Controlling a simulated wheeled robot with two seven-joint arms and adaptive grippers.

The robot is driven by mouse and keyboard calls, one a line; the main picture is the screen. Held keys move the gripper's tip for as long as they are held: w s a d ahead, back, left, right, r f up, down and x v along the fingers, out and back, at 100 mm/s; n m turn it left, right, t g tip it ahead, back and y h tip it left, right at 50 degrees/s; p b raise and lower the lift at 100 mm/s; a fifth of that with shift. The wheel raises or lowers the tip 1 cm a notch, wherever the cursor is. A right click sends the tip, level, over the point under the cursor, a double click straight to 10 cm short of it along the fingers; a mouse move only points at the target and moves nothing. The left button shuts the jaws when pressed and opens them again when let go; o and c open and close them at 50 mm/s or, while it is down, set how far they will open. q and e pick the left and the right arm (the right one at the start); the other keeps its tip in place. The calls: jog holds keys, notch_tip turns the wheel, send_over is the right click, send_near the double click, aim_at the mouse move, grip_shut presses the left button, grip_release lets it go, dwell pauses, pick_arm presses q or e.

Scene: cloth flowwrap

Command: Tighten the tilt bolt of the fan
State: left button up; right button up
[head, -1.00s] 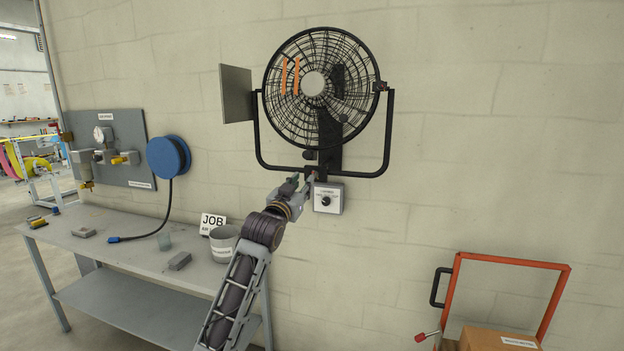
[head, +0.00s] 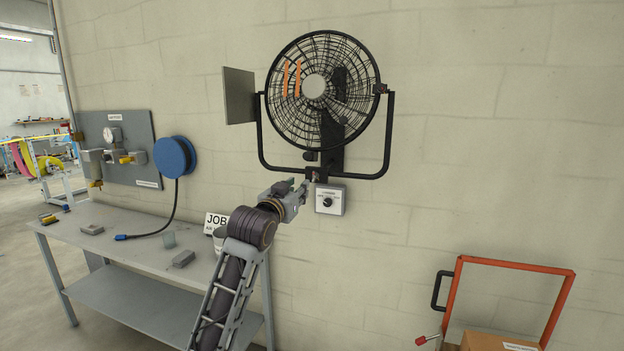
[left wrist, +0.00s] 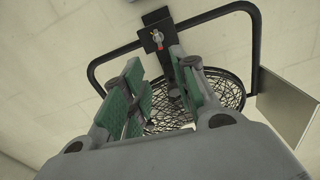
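The black caged fan (head: 313,86) hangs on the wall in a U-shaped yoke (head: 389,140). A small dark fitting with a reddish spot (head: 380,88) sits at the fan's right pivot; I cannot tell for sure that it is the tilt bolt. My left gripper (head: 307,186) is just below the yoke's lower bar, beside the wall bracket. In the left wrist view its green-padded fingers (left wrist: 160,90) are apart, with nothing between them. Beyond them, a small silver and reddish piece (left wrist: 157,40) sits on the dark bracket. My right gripper is out of view.
A grey control box with a black knob (head: 328,200) is on the wall close to my left gripper. A flat grey panel (head: 239,96) stands left of the fan. A workbench (head: 130,246) is at left; an orange-framed cart with a carton (head: 490,341) is at lower right.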

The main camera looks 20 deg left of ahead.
aim_at(314, 176)
pick_arm(q)
jog(key=shift+f, duration=0.1)
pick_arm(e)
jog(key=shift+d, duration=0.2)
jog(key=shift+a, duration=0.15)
